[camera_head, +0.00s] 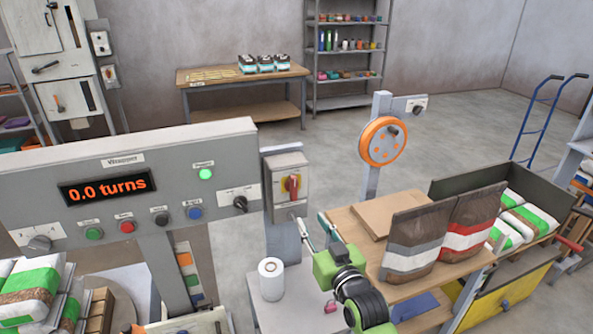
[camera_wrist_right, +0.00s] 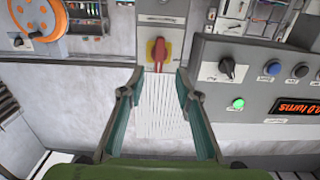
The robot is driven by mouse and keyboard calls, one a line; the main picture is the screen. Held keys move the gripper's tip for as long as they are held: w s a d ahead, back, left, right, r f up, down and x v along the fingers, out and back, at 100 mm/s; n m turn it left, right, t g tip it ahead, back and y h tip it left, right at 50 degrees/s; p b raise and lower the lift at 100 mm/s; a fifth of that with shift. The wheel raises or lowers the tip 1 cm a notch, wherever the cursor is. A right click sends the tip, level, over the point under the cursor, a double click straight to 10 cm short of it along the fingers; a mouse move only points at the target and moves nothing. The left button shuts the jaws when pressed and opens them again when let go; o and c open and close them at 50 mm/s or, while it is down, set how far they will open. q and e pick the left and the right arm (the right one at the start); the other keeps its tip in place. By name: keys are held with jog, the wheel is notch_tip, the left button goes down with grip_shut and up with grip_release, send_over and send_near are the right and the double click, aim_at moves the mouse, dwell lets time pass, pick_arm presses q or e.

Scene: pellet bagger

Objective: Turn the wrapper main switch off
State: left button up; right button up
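The wrapper main switch is a red rotary handle on a yellow plate (camera_head: 291,186), set on a grey box (camera_head: 287,160) at the right end of the control panel. Its handle stands upright. It also shows in the right wrist view, as a red handle (camera_wrist_right: 159,50) on yellow. My right gripper (camera_head: 312,227) is open and empty, below and in front of the switch box. In the right wrist view its two teal-padded fingers (camera_wrist_right: 157,85) are spread apart, with the handle beyond the gap between their tips. They appear clear of it. My left gripper is not in view.
The control panel (camera_head: 130,235) reads "0.0 turns", with a lit green lamp (camera_head: 205,174), several buttons and a black knob (camera_head: 240,203) close to the switch box. A white roll (camera_head: 271,279) stands near my right arm. A wooden table with two bags (camera_head: 416,241) lies to the right.

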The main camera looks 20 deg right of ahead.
jog(key=r, duration=0.2)
jog(key=p, duration=0.2)
send_near(295, 187)
jog(key=w, duration=0.7)
jog(key=shift+w+a+f+p, duration=0.1)
jog(key=shift+a+f+p, duration=0.1)
jog(key=shift+p, duration=0.15)
jog(key=shift+w, duration=0.75)
jog(key=shift+w+f, duration=0.1)
jog(key=shift+w, duration=0.25)
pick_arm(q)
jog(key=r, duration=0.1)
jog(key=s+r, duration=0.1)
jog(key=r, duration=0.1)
pick_arm(e)
grip_shut()
